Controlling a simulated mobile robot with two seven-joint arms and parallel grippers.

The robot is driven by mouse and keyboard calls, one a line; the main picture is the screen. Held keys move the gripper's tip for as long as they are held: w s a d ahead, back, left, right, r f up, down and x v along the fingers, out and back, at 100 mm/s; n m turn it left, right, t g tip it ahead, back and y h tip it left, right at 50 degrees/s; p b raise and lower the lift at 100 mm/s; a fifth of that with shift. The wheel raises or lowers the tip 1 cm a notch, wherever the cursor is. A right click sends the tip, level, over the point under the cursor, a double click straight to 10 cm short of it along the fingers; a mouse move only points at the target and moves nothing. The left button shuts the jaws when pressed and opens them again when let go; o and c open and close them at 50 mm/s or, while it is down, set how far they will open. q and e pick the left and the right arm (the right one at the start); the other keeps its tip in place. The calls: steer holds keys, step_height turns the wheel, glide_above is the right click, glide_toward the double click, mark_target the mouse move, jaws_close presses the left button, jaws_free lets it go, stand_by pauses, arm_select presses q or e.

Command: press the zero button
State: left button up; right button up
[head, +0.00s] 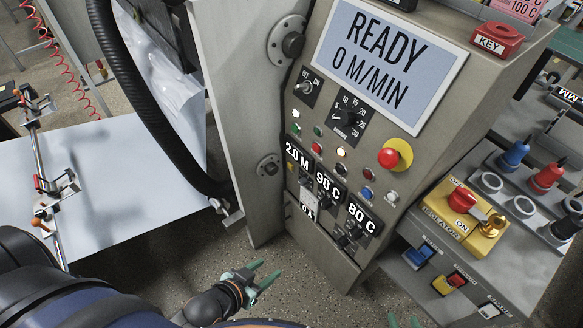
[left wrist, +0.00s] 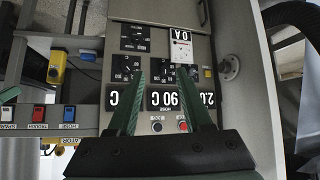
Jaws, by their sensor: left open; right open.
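The grey control panel (head: 262,110) of the coating machine carries a screen reading READY, 0 M/MIN, and rows of small buttons, lamps and knobs. No button label reading zero is legible. A small plate reading 0 A (head: 307,211) sits low on the panel; it also shows inverted in the left wrist view (left wrist: 180,34). My left gripper (head: 271,267) is open and empty, low in front of the panel. In the left wrist view its fingers (left wrist: 161,72) point at the knobs and the 90 C display (left wrist: 164,98). My right gripper (head: 404,320) shows only green fingertips, open, at the bottom edge.
A red emergency knob (head: 389,157) on yellow sits mid-panel. A yellow isolator box (head: 475,240) with a red knob stands at right, near bottles in a holder. A black hose (head: 150,110) hangs at left beside a white sheet (head: 110,190). Floor (head: 215,255) shows below the panel.

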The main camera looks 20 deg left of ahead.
stand_by(0.4)
arm_select(q)
jaws_close()
stand_by(1.0)
steer(key=shift+f, duration=0.1)
stand_by(0.5)
